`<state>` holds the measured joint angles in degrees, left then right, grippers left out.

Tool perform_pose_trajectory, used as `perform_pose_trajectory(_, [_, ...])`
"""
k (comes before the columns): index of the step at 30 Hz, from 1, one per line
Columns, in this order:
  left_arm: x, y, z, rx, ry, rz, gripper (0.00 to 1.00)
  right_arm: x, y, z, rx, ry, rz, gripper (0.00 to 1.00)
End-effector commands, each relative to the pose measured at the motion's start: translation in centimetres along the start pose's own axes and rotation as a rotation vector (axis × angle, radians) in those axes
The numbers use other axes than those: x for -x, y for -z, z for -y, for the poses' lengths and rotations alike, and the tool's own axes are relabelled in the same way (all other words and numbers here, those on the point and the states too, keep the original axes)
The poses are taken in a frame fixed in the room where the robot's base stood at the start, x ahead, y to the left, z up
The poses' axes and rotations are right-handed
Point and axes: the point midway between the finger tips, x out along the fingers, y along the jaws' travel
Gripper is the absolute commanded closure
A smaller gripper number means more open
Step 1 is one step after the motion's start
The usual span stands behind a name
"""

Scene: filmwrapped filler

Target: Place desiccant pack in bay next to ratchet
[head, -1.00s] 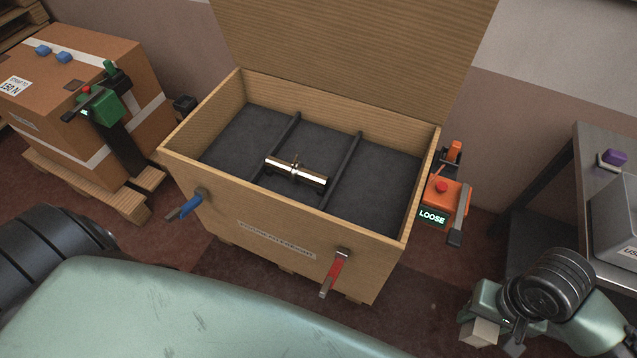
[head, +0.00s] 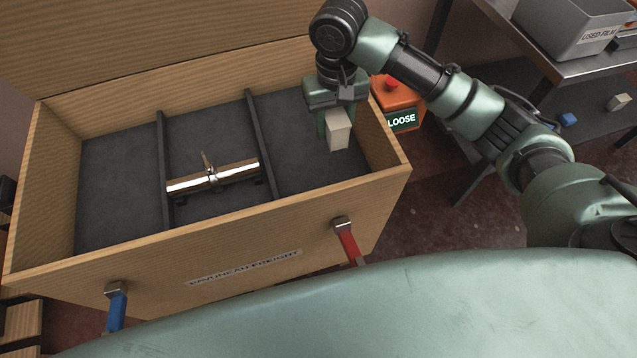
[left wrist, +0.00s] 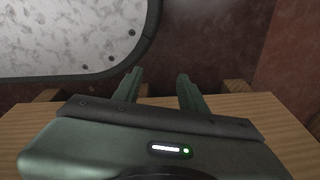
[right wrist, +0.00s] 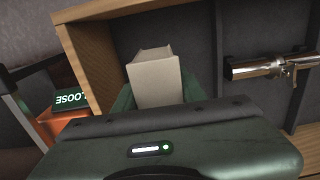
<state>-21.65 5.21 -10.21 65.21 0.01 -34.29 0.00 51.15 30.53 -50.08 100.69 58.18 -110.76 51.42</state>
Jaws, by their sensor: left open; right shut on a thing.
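A pale beige block, which looks like the desiccant pack (head: 339,133), is held by my right gripper (head: 336,112). It also shows in the right wrist view (right wrist: 155,80). The gripper is shut on it above the right bay (head: 318,163) of the open wooden crate (head: 225,240). I cannot tell how high it is above the dark floor. The orange device with a red button and a LOOSE display, apparently the ratchet (head: 398,98), is just outside the crate's right wall, beside that bay. My left gripper (left wrist: 160,80) is open and empty in the left wrist view.
Two dark dividers (head: 262,140) split the crate into three bays. A shiny metal cylinder (head: 240,171) lies in the middle bay. A blue latch (head: 116,305) and a red latch (head: 347,240) are on the front. A grey bin (head: 570,25) stands on a table at right.

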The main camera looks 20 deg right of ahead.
Motion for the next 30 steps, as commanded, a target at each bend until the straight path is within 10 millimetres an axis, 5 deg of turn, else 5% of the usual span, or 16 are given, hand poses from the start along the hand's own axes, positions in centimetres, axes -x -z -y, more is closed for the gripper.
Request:
perform_pose_trajectory(2, [-2.3,0.5,0.0,0.001,0.001,-0.006,0.58,-1.5,1.2,0.6,0.006,0.005,-0.002,1.00])
perform_pose_trajectory(11, [-3.0,1.8,0.1,0.004,0.002,-0.016,0.58,-2.3,2.6,1.2,0.019,0.010,0.007,1.00])
perform_pose_trajectory(24, [2.6,7.7,0.5,0.013,0.007,-0.062,0.58,-13.6,2.5,1.2,0.019,0.007,0.008,1.00])
perform_pose_trajectory(30, [5.3,9.2,0.6,0.016,0.009,-0.076,0.58,-16.9,2.5,1.3,0.020,0.009,0.006,1.00])
